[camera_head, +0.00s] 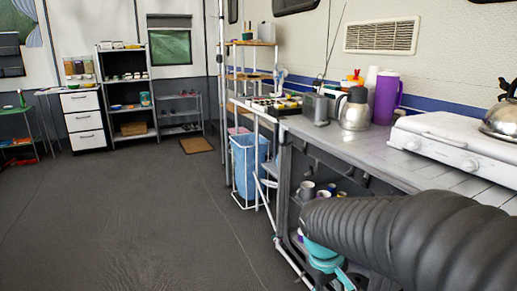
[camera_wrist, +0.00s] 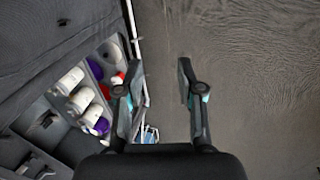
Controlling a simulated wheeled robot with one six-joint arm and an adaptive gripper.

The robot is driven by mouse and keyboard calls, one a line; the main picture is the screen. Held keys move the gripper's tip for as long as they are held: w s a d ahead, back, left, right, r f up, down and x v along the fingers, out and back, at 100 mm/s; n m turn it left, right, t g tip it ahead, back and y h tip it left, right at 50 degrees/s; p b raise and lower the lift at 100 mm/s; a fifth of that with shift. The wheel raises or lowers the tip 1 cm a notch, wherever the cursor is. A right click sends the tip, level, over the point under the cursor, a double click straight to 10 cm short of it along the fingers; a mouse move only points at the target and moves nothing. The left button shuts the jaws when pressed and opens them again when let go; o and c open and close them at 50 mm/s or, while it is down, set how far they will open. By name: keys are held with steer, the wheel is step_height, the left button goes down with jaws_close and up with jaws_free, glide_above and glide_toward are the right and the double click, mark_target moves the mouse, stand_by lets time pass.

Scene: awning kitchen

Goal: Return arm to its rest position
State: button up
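My gripper (camera_wrist: 158,76) is open in the wrist view, with its two dark, teal-marked fingers well apart and only grey floor between them. It holds nothing. In the head view my arm, in a dark ribbed sleeve, reaches in from the lower right in front of the counter (camera_head: 350,150). A teal part of my arm shows below the sleeve, but the fingers cannot be made out there. In the wrist view the left finger appears close beside the edge of an open shelf (camera_wrist: 60,112) holding several cups; whether they touch cannot be told.
On the counter stand a metal kettle (camera_head: 355,112), a purple jug (camera_head: 387,97) and a white stove (camera_head: 455,140). A blue bin (camera_head: 247,165) stands by the counter's far end. Shelves (camera_head: 127,90) and drawers (camera_head: 83,122) line the back. The floor (camera_head: 130,215) at left is clear.

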steer(key=s+r+m+t+y, duration=0.2)
steer(key=s+r+m+t, duration=0.2)
steer(key=s, duration=0.9)
steer(key=shift+s+a+r+m, duration=0.2)
steer(key=shift+r+m, duration=0.2)
steer(key=shift+r, duration=1.15)
